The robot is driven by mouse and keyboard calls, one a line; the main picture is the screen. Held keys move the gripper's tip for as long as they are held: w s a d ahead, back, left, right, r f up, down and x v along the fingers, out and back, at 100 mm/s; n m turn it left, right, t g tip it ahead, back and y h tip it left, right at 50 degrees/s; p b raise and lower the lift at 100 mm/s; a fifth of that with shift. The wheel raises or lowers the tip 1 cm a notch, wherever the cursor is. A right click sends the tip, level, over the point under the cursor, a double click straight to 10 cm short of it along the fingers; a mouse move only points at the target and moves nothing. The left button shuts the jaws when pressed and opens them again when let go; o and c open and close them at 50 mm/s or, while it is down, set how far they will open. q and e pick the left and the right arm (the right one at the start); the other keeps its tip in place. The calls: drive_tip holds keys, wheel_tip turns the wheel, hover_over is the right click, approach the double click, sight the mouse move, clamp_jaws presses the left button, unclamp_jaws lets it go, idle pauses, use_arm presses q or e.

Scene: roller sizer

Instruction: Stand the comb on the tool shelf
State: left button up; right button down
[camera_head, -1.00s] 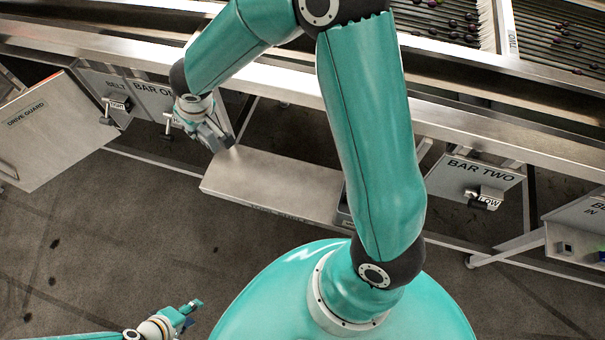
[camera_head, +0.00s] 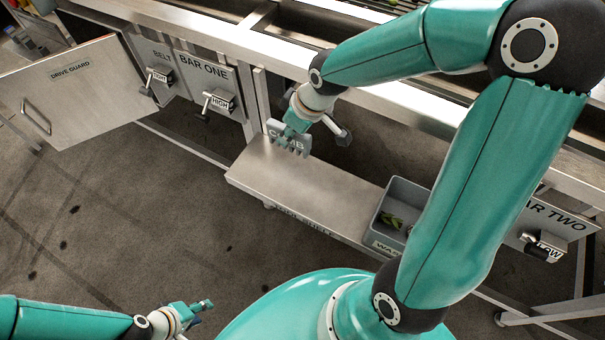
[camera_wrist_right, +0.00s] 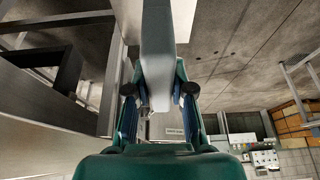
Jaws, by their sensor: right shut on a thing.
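The grey comb (camera_head: 291,145), marked COMB, is at the back left end of the steel tool shelf (camera_head: 300,196). Its labelled face is towards the head camera and its teeth point down. My right gripper (camera_head: 294,124) is shut on its upper part. I cannot tell whether the teeth touch the shelf. In the right wrist view the comb is a pale slab (camera_wrist_right: 158,45) between the two fingers (camera_wrist_right: 158,96). My left gripper (camera_head: 203,306) is low at the front left, away from the shelf; its jaw opening is unclear.
A grey bin (camera_head: 397,216) with green scraps stands on the shelf's right end. The shelf between comb and bin is bare. The open drive guard (camera_head: 70,95) and the BAR ONE panel (camera_head: 208,85) are at the left. The BAR TWO panel (camera_head: 550,225) is at the right.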

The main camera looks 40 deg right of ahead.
wheel_tip(320, 180, down, 16)
drive_tip(key=b, duration=0.6)
drive_tip(key=shift+r, duration=0.1)
drive_tip(key=c, duration=1)
unclamp_jaws()
